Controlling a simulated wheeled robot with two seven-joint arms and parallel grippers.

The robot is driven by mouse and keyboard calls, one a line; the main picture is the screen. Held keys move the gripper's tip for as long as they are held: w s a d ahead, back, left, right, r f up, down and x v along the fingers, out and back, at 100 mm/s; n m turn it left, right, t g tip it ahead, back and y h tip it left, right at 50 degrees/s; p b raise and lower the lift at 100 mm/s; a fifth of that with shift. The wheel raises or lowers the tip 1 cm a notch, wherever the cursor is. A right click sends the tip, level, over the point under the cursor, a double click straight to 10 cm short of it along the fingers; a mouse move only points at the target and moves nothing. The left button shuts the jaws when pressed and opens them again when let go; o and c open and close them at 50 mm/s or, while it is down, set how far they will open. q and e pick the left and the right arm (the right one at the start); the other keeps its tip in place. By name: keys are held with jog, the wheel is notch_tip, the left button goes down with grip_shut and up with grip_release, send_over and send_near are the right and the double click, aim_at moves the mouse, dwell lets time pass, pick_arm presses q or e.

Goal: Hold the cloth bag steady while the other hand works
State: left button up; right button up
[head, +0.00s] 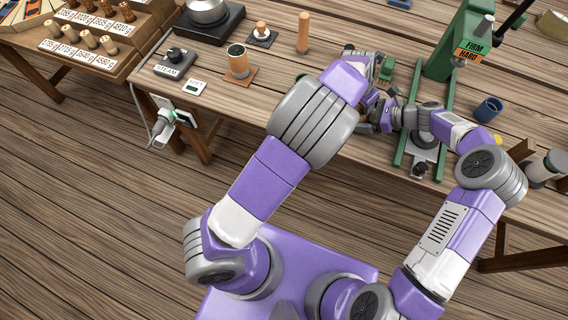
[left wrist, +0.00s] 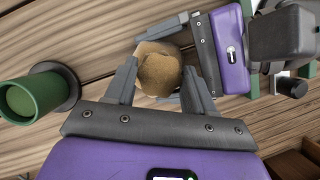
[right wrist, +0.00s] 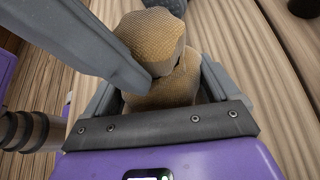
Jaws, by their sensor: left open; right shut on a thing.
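The cloth bag (right wrist: 152,45) is tan and coarsely woven, with a pinched neck below a rounded upper part. It also shows in the left wrist view (left wrist: 158,72), with a paler folded edge. My right gripper (right wrist: 160,88) is shut on the bag, one finger on each side. My left gripper (left wrist: 162,78) is open, its fingers spread either side of the bag in its view. One left finger crosses in front of the bag in the right wrist view. In the head view, the hands mostly hide the bag.
A green press (head: 462,40) with rails stands right of the hands. A green cylinder (left wrist: 35,105) stands close left in the left wrist view. A brown tamper-like cup (head: 238,62) and wooden peg (head: 303,33) stand further left on the bench.

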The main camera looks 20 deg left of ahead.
pick_arm(q)
jog(key=v, duration=1.2)
jog(key=s+a+f+m+g, duration=0.1)
jog(key=s+a+f+m, duration=0.2)
jog(key=f, duration=0.5)
jog(key=s+a+f+m+g, duration=0.1)
jog(key=s+a+f+m, duration=0.3)
jog(key=s+f, duration=0.4)
jog(key=s+a+f+m+g, duration=0.2)
jog(key=s+a+f+m, duration=0.2)
jog(key=f, duration=0.6)
jog(key=shift+s+a, duration=1)
jog(key=shift+a, duration=0.1)
jog(key=shift+o, duration=0.3)
